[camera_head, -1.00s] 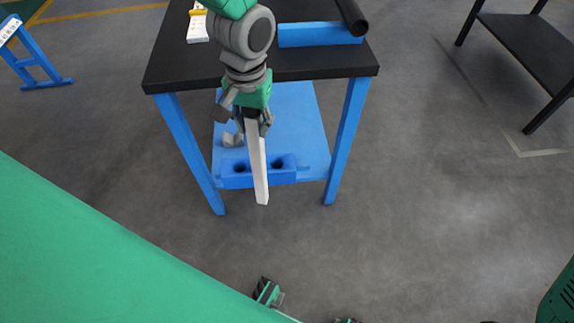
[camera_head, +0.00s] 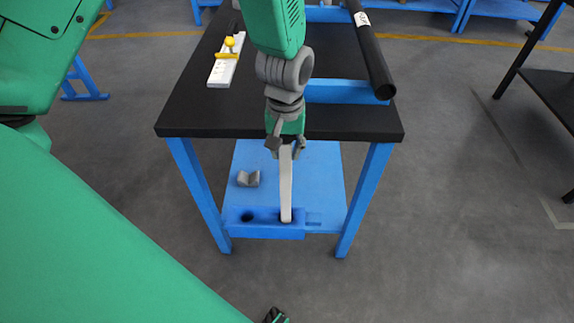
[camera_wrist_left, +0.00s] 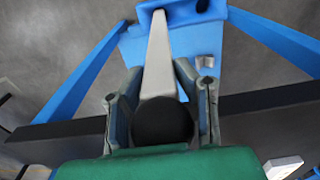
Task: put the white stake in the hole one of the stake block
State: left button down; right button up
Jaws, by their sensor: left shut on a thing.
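My left gripper (camera_head: 285,143) is shut on the upper end of the white stake (camera_head: 286,185), which points down, close to upright. The stake block (camera_head: 262,231) is a blue bar at the front edge of the table's lower shelf. One dark hole (camera_head: 247,217) is open to the left of the stake. The stake's lower tip overlaps the right hole; I cannot tell whether it is inside or above it. In the left wrist view, the stake (camera_wrist_left: 158,60) runs from between the fingers (camera_wrist_left: 160,110) towards the block.
The black tabletop (camera_head: 330,125) overhangs the blue lower shelf (camera_head: 320,180), with blue legs at both sides. A grey notched piece (camera_head: 248,178) lies on the shelf. A black tube (camera_head: 375,60) and a white piece with yellow parts (camera_head: 225,65) are on top.

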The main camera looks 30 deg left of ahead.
aim_at(285, 163)
pick_arm(q)
jog(key=shift+a+f, duration=0.1)
jog(key=shift+f, duration=0.55)
notch_tip(285, 163, down, 3)
jog(key=shift+a+b, duration=0.1)
jog(key=shift+b, duration=0.3)
jog(key=shift+r, duration=0.1)
jog(key=c, duration=1.2)
grip_release()
jog(key=r+p, duration=0.1)
jog(key=r, duration=0.5)
jog(key=r+p, duration=0.1)
jog(key=r, duration=0.5)
jog(key=shift+s+d+p, duration=0.1)
jog(key=shift+d+p, duration=0.1)
jog(key=shift+p, duration=0.1)
